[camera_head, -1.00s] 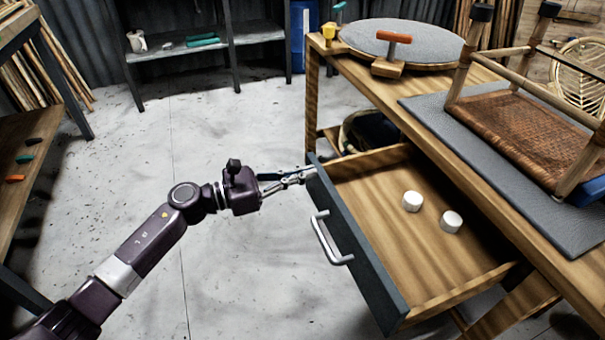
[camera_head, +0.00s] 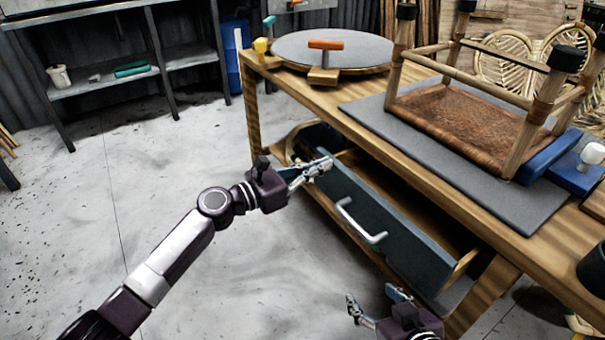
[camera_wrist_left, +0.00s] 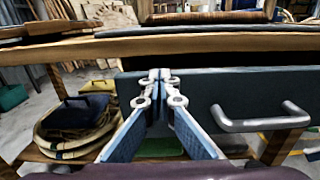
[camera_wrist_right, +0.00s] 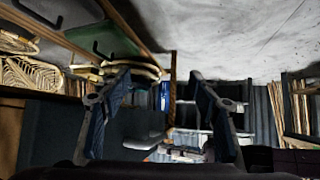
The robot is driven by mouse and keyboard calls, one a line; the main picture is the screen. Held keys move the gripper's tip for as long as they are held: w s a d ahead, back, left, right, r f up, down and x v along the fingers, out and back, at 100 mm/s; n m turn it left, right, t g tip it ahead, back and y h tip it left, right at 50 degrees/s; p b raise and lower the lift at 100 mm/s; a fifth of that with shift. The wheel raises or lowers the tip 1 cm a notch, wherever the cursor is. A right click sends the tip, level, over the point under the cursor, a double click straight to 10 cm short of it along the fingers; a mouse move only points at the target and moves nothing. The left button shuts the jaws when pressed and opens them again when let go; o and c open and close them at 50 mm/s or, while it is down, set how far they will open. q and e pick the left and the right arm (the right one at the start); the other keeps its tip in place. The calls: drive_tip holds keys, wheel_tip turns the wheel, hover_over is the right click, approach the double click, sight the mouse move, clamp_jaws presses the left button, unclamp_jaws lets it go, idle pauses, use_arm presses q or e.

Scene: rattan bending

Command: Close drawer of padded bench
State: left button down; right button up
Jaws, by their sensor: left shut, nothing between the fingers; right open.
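The bench drawer's blue-grey front (camera_head: 375,218) with its metal handle (camera_head: 360,222) stands out a little from the padded bench (camera_head: 262,105). A dark gap shows behind the front, and its inside is mostly hidden. My left gripper (camera_head: 318,168) is shut and empty, its tips at the upper left end of the drawer front. In the left wrist view the drawer front (camera_wrist_left: 235,88) spreads ahead and right of the closed tips (camera_wrist_left: 158,80); I cannot tell whether they touch. My right gripper (camera_head: 373,296) is open and empty, low in front of the drawer's right half.
On the bench top are a round grey turntable (camera_head: 335,48), a dark grey pad (camera_head: 385,118) with an upturned woven stool (camera_head: 470,115), and a blue clamp-like object (camera_head: 560,165). Rattan coils (camera_wrist_left: 80,130) lie on the lower shelf. The floor at left (camera_head: 90,230) is clear.

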use_arm(q)
drive_tip(key=b+x, duration=0.2)
drive_tip(key=x, duration=0.3)
drive_tip(key=shift+d, duration=0.3)
use_arm(e)
drive_tip(key=w+a+r+t+y, duration=0.1)
drive_tip(key=w+r+t, duration=0.2)
drive_tip(key=r, duration=0.3)
drive_tip(key=w+a+r+t+y, duration=0.1)
drive_tip(key=w+a+r+t, duration=0.1)
drive_tip(key=r, duration=0.3)
drive_tip(key=shift+w+r+t, duration=0.4)
drive_tip(key=shift+t, duration=0.4)
